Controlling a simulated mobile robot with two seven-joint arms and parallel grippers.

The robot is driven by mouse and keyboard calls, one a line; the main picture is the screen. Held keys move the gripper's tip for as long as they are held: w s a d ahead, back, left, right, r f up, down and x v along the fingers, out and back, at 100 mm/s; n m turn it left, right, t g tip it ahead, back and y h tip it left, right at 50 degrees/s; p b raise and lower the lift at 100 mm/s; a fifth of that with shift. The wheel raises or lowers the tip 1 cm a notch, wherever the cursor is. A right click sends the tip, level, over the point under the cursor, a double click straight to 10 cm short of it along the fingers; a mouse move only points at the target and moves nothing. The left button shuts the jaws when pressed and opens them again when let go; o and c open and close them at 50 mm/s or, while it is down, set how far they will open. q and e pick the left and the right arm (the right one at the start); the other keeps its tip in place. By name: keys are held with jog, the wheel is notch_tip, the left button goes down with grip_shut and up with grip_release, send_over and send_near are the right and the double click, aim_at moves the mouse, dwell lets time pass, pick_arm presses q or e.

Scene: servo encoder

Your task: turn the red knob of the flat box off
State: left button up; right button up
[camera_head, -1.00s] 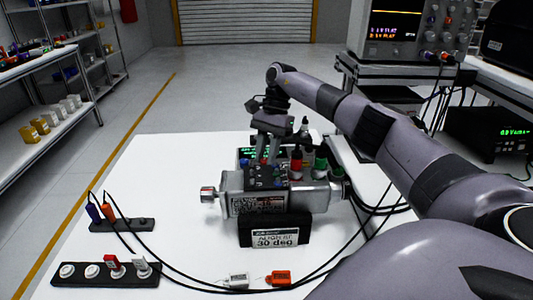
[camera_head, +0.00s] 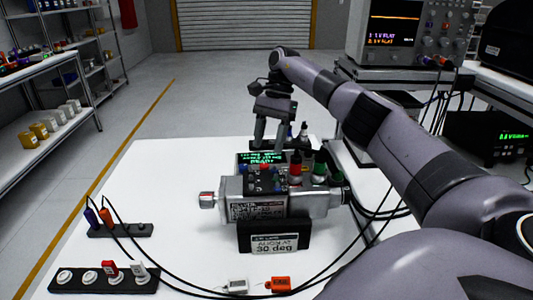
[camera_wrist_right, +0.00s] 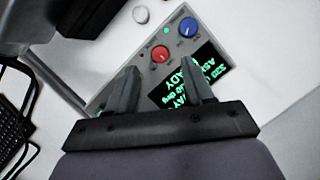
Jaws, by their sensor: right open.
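The flat box (camera_wrist_right: 146,52) is grey, with a green-lit display, a red knob (camera_wrist_right: 160,54) and a blue knob (camera_wrist_right: 189,26). In the head view its display (camera_head: 262,157) shows behind the grey servo unit (camera_head: 310,201), which hides part of the box. My right gripper (camera_head: 270,145) is above the box, with its two fingers pointing down and spread. In the right wrist view the open fingers (camera_wrist_right: 160,75) straddle the display side of the box, with the red knob in the gap beyond the fingertips and nothing held. My left gripper is not in view.
The servo unit stands in front of the box, with a 30 deg sign (camera_head: 275,243) before it. Red and green capped connectors (camera_head: 320,163) stand close at the right. Cables run over the white table (camera_head: 190,210). A black strip with switches (camera_head: 105,279) lies front left.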

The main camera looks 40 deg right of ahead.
jog(key=shift+v, duration=1.15)
